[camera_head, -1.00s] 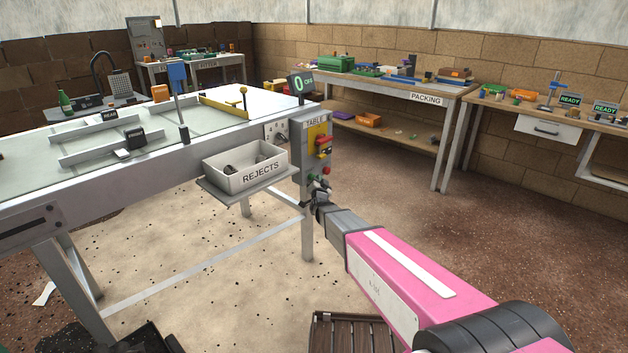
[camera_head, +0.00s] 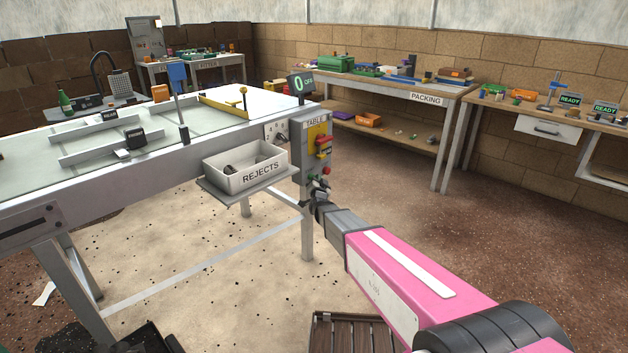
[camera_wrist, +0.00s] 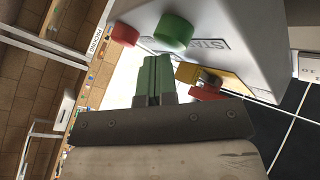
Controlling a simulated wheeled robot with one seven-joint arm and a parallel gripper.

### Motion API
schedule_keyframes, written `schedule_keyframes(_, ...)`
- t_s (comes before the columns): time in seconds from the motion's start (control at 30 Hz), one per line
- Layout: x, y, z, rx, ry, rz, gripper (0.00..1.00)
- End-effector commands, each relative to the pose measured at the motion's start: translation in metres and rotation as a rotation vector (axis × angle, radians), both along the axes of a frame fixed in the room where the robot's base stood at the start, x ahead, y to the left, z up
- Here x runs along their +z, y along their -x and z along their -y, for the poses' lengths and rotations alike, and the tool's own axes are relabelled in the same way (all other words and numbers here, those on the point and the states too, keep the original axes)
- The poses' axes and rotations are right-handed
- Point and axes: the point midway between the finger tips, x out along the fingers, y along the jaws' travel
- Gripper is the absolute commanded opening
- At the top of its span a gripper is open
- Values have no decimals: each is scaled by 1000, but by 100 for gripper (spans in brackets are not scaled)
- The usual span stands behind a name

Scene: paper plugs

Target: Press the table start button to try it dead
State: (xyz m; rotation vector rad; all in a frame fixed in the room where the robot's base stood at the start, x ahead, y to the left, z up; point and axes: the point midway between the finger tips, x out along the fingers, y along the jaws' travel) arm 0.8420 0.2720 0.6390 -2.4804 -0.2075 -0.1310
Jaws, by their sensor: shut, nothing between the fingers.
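The table's grey control box (camera_head: 297,160), labelled TABLE, hangs at the table's right corner. Its green button (camera_wrist: 174,32) is large in the wrist view, beside a partly hidden label beginning "STA". A red button (camera_wrist: 124,34) sits to its left. My gripper (camera_wrist: 155,62) is shut and empty, its fingertips just below the green button in the wrist view. I cannot tell whether they touch it. In the head view my gripper (camera_head: 317,192) is just under the box's buttons. A yellow plate (camera_wrist: 188,73) with a red part (camera_wrist: 207,93) lies right of the fingers.
A white REJECTS bin (camera_head: 235,180) sits on a shelf left of the box. The packing bench (camera_head: 445,92) stands behind. Open floor lies right of the table. A slatted wooden stand (camera_head: 350,335) is at the bottom.

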Motion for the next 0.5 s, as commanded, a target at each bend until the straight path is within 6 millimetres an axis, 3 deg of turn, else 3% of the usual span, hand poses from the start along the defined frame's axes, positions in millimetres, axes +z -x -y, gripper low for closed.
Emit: schedule_keyframes(0.5,0,10,13,0,0,0,0)
